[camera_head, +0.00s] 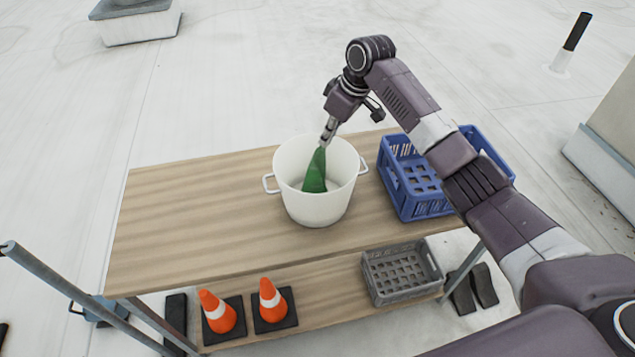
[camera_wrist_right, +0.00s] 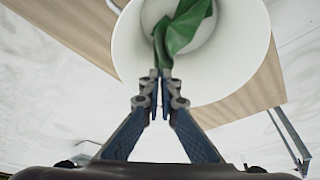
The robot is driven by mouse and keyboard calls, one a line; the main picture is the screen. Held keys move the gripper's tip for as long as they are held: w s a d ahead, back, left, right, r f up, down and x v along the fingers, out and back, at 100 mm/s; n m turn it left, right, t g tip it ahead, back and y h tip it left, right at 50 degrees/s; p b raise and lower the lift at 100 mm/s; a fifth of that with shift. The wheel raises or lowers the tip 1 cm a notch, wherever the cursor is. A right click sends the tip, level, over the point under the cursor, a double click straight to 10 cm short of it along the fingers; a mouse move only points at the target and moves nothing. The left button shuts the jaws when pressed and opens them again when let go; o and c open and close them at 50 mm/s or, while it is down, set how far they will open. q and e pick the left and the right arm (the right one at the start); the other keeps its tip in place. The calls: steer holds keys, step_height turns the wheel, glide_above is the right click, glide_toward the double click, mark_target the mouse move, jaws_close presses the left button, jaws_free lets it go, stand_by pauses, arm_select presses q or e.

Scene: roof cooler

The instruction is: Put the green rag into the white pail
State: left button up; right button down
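The white pail (camera_head: 318,207) stands upright on the wooden table, with a handle on each side. The green rag (camera_head: 315,173) hangs from my right gripper (camera_head: 325,140), its lower part inside the pail's opening. In the right wrist view the rag (camera_wrist_right: 185,28) hangs over the open mouth of the pail (camera_wrist_right: 237,60). There my right gripper (camera_wrist_right: 161,84) has its fingertips together on the rag's upper end. I cannot tell whether the rag touches the pail's inner wall. My left gripper is not in view.
The wooden table (camera_head: 185,215) is clear left of the pail. A blue crate (camera_head: 415,200) stands right of it, under my right arm. A lower shelf holds two orange cones (camera_head: 218,312) (camera_head: 271,300) and a grey crate (camera_head: 400,275).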

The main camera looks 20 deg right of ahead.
steer(key=shift+s+a+f+p, duration=0.2)
steer(key=shift+s+a+f, duration=0.2)
steer(key=shift+a+f, duration=0.2)
steer(key=shift+s+a+f+p, duration=0.2)
steer(key=shift+s+a+f, duration=0.2)
steer(key=shift+a+f, duration=0.25)
steer(key=shift+s+a+f+p, duration=0.2)
steer(key=shift+s+a+f, duration=0.25)
steer(key=shift+f, duration=0.3)
steer(key=c, duration=2.6)
jaws_free()
steer(key=shift+w, duration=0.1)
steer(key=shift+c, duration=0.2)
steer(key=o, duration=1.8)
steer(key=shift+g+h, duration=0.8)
steer(key=shift+g, duration=0.1)
steer(key=r+p, duration=0.2)
steer(key=p, duration=0.1)
steer(key=r+p, duration=0.2)
steer(key=s+r+p, duration=0.1)
steer(key=r+p, duration=0.1)
steer(key=p, duration=0.1)
steer(key=shift+d+p, duration=0.3)
steer(key=shift+d, duration=0.05)
